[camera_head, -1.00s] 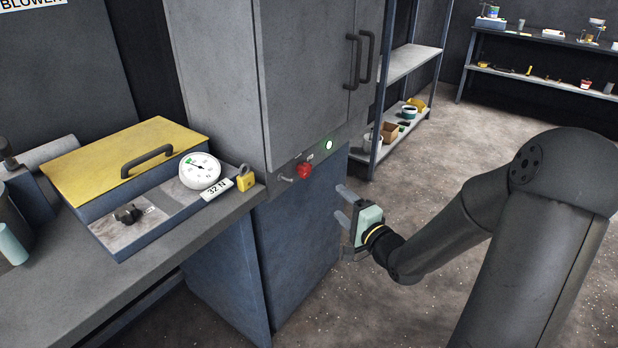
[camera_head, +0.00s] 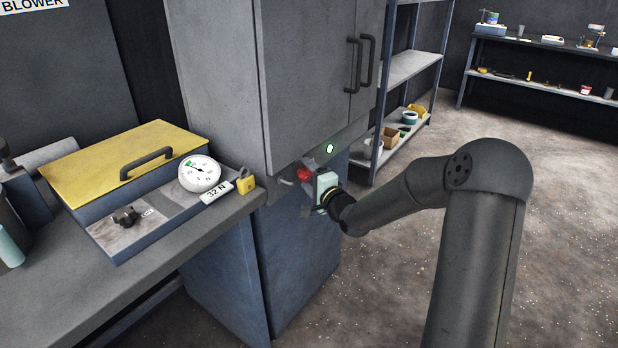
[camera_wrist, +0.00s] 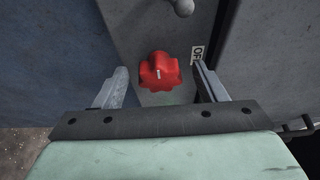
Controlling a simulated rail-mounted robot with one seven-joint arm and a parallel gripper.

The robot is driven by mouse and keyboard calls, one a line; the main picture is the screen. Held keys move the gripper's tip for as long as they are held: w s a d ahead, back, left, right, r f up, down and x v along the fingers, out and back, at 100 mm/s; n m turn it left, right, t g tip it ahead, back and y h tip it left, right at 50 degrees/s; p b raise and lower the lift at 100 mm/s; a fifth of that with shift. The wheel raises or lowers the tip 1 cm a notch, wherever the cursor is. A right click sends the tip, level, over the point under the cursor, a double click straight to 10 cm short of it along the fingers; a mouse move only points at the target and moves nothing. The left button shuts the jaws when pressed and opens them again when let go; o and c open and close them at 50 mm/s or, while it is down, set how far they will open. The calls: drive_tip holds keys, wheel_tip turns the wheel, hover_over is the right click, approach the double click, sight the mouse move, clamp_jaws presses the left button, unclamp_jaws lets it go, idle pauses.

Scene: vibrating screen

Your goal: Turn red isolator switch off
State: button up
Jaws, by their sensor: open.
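The red isolator switch (camera_head: 304,174) is a lobed red knob on the front strip of the grey cabinet, below its doors. In the wrist view the red knob (camera_wrist: 160,72) shows a short white mark on its face, and a label reading "OF", partly hidden, stands to its right. My gripper (camera_head: 312,172) is at the knob in the head view. In the wrist view my gripper (camera_wrist: 162,88) is open, with one finger on each side of the knob. Both fingers appear apart from it.
A small grey lever (camera_wrist: 182,7) sits beside the knob. A green lit indicator (camera_head: 330,148) is on the same strip. The bench at left holds a yellow-lidded box (camera_head: 120,165), a dial gauge (camera_head: 199,174) and a yellow padlock (camera_head: 245,181). The floor at right is clear.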

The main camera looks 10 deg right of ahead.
drive_tip(key=c, duration=1)
